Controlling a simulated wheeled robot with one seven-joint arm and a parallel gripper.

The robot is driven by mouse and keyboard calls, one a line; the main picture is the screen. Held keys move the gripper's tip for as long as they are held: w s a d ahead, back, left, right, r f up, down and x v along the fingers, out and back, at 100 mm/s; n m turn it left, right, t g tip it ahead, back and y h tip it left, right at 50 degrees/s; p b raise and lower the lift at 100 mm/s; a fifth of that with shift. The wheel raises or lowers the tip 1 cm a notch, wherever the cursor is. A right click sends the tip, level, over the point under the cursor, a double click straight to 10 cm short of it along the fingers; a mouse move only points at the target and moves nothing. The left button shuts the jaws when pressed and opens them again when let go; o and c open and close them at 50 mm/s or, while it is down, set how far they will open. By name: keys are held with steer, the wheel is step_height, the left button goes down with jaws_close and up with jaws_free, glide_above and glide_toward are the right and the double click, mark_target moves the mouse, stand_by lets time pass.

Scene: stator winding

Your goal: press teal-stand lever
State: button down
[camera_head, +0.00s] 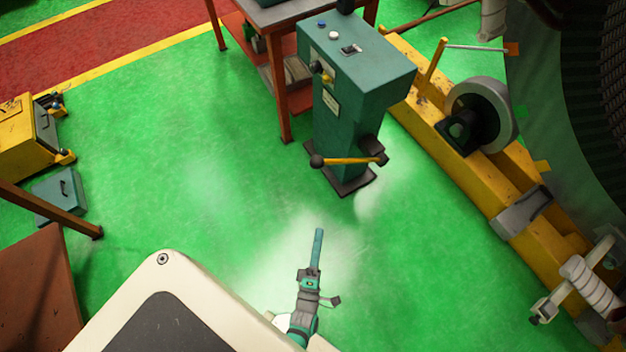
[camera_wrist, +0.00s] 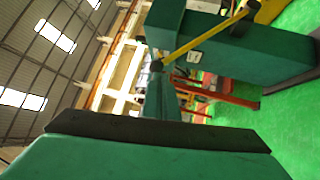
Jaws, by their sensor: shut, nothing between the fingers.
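The teal stand (camera_head: 355,85) is a tall box on a dark base, with buttons on its top. Its lever (camera_head: 347,160) is a yellow rod with a dark knob (camera_head: 317,161) at its left end, low on the stand's near side. My gripper (camera_head: 318,236) is shut and empty, below the lever in the head view and apart from it. In the wrist view the stand (camera_wrist: 245,65) lies sideways, and the lever (camera_wrist: 208,38) runs down left to its knob (camera_wrist: 156,66), close beyond my gripper's tip (camera_wrist: 160,88) in the picture.
A yellow beam frame (camera_head: 460,165) with a grey wheel (camera_head: 485,110) stands right of the stand. A red-brown table (camera_head: 283,115) is behind it. A yellow machine (camera_head: 22,135) is at far left. Green floor (camera_head: 200,180) between is clear.

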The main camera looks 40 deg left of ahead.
steer(key=w+a+f+n+g+y, duration=0.1)
steer(key=w+a+f+n+y, duration=0.2)
steer(key=n, duration=0.6)
steer(key=w+a+y, duration=0.1)
steer(key=a+y, duration=0.1)
steer(key=a, duration=0.1)
steer(key=shift+a+f+g, duration=0.15)
steer(key=shift+a+g, duration=0.15)
steer(key=shift+a, duration=0.1)
steer(key=w+d+r+x, duration=0.1)
steer(key=d+x, duration=0.1)
steer(key=x, duration=1)
steer(key=shift+w+a+r, duration=0.2)
steer(key=shift+r, duration=0.3)
